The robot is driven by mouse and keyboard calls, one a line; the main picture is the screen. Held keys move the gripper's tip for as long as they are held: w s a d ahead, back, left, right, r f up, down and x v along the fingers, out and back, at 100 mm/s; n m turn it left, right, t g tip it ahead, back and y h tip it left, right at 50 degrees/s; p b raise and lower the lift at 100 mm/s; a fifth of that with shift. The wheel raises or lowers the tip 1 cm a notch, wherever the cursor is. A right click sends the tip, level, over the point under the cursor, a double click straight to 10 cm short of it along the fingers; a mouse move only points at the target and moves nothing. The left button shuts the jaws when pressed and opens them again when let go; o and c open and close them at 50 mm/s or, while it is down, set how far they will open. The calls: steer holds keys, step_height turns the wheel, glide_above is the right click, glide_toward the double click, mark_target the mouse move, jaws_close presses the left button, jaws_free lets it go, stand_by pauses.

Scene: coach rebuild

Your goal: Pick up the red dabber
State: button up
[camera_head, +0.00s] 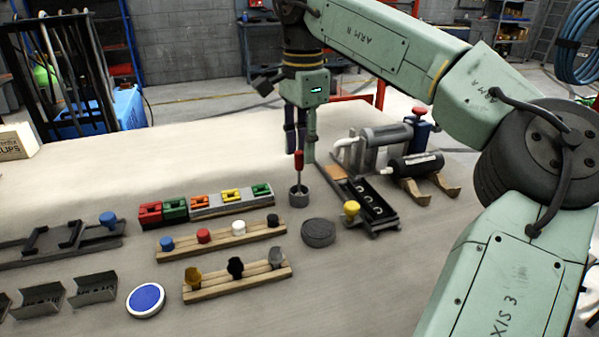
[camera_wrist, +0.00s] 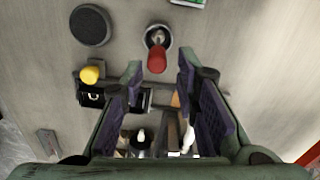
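The red dabber (camera_head: 299,160) stands upright in a small grey cup (camera_head: 299,197) near the middle of the table. In the wrist view its red handle (camera_wrist: 157,62) points toward the camera, with the cup (camera_wrist: 157,36) around its lower end. My gripper (camera_head: 300,152) points down at the height of the handle's top. In the wrist view my gripper (camera_wrist: 160,70) is open, with nothing between its fingers. The handle lies between the two fingertips sideways and a little ahead of them. I cannot tell whether either finger touches it.
A dark round disc (camera_head: 318,232) lies by the cup. A black tray with a yellow knob (camera_head: 351,208) stands close on the right. A wooden rail with coloured knobs (camera_head: 221,239) and a row of coloured blocks (camera_head: 231,195) stand left.

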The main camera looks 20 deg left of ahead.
mark_target(299, 169)
steer(key=f, duration=0.4)
steer(key=s+f+p, duration=0.1)
steer(key=f, duration=0.1)
steer(key=shift+a, duration=0.25)
steer(key=shift+f, duration=0.45)
steer(key=shift+c, duration=0.5)
jaws_close()
